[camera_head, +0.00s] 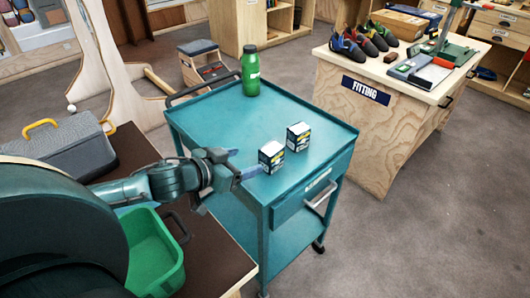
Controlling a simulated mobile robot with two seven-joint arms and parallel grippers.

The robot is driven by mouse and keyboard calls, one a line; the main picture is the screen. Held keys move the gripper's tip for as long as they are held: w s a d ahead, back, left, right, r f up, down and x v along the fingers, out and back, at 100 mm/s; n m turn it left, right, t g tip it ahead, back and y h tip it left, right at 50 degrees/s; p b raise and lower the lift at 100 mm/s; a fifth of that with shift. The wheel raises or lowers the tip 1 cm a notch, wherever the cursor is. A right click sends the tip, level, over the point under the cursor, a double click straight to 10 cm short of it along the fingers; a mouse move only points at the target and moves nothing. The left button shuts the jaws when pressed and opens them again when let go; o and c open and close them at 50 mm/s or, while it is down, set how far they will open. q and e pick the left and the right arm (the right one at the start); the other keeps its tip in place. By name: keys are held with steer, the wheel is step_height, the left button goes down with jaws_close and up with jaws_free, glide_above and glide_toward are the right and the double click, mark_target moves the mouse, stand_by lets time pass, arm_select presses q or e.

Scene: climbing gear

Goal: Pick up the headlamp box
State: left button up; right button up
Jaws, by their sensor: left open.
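The nearer box (271,157) is close to the cart's near side. The other box (298,137) stands a little behind it to the right. They look alike, and the print is too small to tell which is the headlamp box. My left gripper (247,162) is open, just left of the nearer box, its fingers pointing toward it. Nothing shows between the fingers; whether a fingertip touches the box is unclear. My right gripper is not in view.
A green bottle (250,71) stands at the cart's back. A green bin (153,254) and a grey toolbox (62,145) are on the brown bench at left. The cart top's left part is clear.

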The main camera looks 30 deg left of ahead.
mark_target(271, 153)
arm_select(q)
steer(key=x, duration=0.7)
steer(key=shift+w+d, duration=0.15)
steer(key=shift+d, duration=0.05)
steer(key=shift+a+f+p+x, duration=0.1)
steer(key=shift+a+p+x, duration=0.05)
steer(key=shift+x, duration=0.75)
steer(key=shift+a+f+p+x, duration=0.1)
steer(key=shift+f+p+x, duration=0.1)
steer(key=shift+x, duration=0.7)
steer(key=shift+a+f+p+x, duration=0.1)
steer(key=shift+a+p+x, duration=0.05)
steer(key=shift+x, duration=0.75)
steer(key=c, duration=1.1)
